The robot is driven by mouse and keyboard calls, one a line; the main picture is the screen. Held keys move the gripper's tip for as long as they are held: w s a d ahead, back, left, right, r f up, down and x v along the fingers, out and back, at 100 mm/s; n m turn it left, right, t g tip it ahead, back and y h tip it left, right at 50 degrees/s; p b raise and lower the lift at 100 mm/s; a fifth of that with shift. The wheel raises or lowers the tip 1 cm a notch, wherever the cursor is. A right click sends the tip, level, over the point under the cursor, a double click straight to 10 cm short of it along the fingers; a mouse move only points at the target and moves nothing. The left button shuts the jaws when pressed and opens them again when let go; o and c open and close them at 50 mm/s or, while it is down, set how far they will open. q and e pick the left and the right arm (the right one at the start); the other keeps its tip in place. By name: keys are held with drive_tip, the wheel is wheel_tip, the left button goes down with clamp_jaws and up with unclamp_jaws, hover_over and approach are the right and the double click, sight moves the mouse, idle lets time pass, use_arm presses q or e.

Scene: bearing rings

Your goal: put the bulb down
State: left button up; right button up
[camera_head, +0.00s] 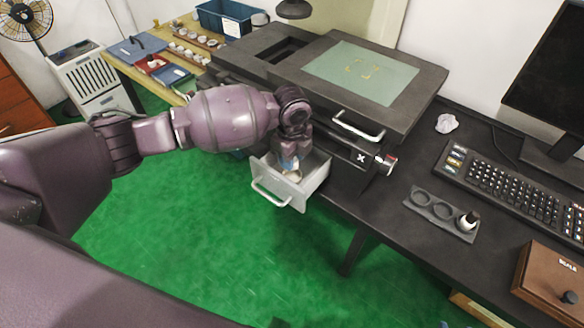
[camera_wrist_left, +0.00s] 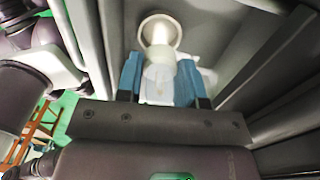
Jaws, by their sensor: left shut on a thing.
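My left gripper (camera_head: 289,163) reaches down into an open pale grey drawer (camera_head: 318,183) under the dark machine. Its blue fingers show in the left wrist view (camera_wrist_left: 158,80), shut on the bulb (camera_wrist_left: 159,62), a whitish piece with a rounded cream end pointing away from the wrist. In the head view only a small cream part of the bulb (camera_head: 292,176) shows below the fingers. I cannot tell whether it touches the drawer floor. Another pale thing lies partly hidden beside the fingers in the wrist view. My right gripper is not in view.
The drawer's walls and front handle (camera_head: 270,194) stand close around the gripper. A black holder (camera_head: 432,207) with round recesses carries a small white and black item (camera_head: 468,220). A keyboard (camera_head: 510,185), crumpled paper (camera_head: 447,123) and brown box (camera_head: 553,285) are on the desk.

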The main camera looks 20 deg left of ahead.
sight(292, 178)
use_arm(q)
wheel_tip(292, 178, down, 4)
drive_tip(key=shift+f+b, duration=0.25)
drive_tip(key=shift+b, duration=0.15)
drive_tip(key=shift+f, duration=0.1)
drive_tip(key=o, duration=0.9)
